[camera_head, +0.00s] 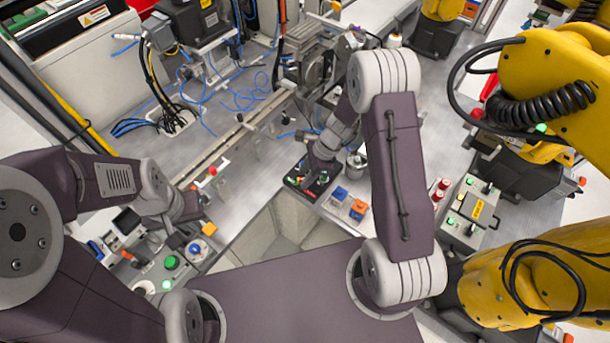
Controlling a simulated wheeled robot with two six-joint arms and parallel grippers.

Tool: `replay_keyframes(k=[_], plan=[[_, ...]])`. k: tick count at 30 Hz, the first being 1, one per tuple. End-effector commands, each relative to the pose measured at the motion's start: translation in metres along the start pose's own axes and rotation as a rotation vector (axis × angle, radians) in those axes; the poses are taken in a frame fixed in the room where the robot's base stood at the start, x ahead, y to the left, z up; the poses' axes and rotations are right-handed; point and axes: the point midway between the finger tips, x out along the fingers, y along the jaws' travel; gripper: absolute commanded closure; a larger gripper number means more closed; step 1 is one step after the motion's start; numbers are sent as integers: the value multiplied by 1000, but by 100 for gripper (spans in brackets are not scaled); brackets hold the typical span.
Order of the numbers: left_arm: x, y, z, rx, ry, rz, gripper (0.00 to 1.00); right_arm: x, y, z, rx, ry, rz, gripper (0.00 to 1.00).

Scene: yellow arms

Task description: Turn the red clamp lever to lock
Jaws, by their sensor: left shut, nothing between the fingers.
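I cannot make out for certain which part is the red clamp lever. A small red knob (212,170) stands on the long metal rail (232,135) left of centre. Another thin red part (282,14) shows at the top centre, near the metal fixture (312,68). My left gripper (180,238) is low at the left, over a panel with green buttons, below the red knob and apart from it. It is shut and empty. My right gripper (313,178) points down at a black button box near the centre. Its fingertips are too small to read.
The black button box (298,187) has coloured buttons. Blue and orange blocks (358,209) sit right of it. A grey control box (462,215) and yellow robot arms (560,85) fill the right side. Blue cables (250,92) lie loose on the table behind the rail.

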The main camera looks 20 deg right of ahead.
Motion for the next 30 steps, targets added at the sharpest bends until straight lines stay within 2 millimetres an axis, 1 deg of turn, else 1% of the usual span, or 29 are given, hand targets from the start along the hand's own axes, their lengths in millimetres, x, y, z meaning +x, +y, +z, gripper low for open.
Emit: replay_keyframes(k=[7,8,9,11,12,22,26,30], plan=[[0,0,0,0,0,0,100,2,0,0,-1,0,0,65],[0,0,0,0,0,0,100,2,0,0,-1,0,0,71],[0,0,0,0,0,0,100,2,0,0,-1,0,0,82],[0,0,0,0,0,0,100,2,0,0,-1,0,0,99],[0,0,0,0,0,0,100,2,0,0,-1,0,0,100],[-3,0,0,0,0,0,100,1,0,0,-26,0,11,100],[-7,0,-1,0,0,0,100,0,0,1,-79,-1,34,100],[-13,0,-1,0,0,0,100,0,-1,1,-173,-1,72,100]])
